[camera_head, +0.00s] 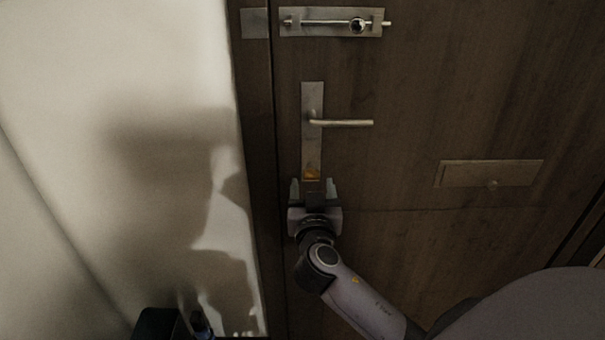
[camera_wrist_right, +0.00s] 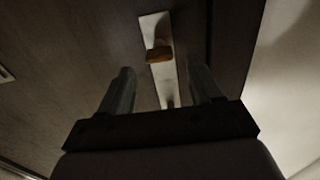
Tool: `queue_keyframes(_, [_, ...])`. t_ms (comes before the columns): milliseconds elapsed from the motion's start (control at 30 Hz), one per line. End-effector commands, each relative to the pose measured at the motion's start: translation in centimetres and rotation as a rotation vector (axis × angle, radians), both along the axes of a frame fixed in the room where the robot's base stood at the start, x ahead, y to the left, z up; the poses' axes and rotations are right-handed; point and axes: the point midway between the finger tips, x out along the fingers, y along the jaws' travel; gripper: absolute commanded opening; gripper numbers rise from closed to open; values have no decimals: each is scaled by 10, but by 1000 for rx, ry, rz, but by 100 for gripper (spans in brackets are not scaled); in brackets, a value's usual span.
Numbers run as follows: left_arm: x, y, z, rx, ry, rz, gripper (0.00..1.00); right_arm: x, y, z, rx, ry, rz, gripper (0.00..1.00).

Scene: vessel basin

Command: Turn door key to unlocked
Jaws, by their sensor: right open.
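My right gripper (camera_head: 313,184) is just below the key in the head view. It also shows in the right wrist view (camera_wrist_right: 163,75), open, with nothing between its fingers. It looks apart from the key. The key's exact turn angle is hard to tell. My left gripper is not in view.
A door handle (camera_head: 342,122) juts right from the plate above the key. A sliding bolt (camera_head: 335,22) is higher on the dark wooden door (camera_head: 440,90). A mail flap (camera_head: 491,173) is at the right. A pale wall (camera_head: 110,90) is at the left.

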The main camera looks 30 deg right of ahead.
Motion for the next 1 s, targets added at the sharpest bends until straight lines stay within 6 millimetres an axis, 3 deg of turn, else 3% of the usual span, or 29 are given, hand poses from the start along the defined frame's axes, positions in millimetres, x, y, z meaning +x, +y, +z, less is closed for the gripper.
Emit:
queue_keyframes(400, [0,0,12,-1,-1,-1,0,43,-27,1,-1,2,0,64])
queue_keyframes(800, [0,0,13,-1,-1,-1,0,48,-30,0,1,2,0,64])
queue_keyframes(1000, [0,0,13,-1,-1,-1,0,48,-30,0,1,2,0,8])
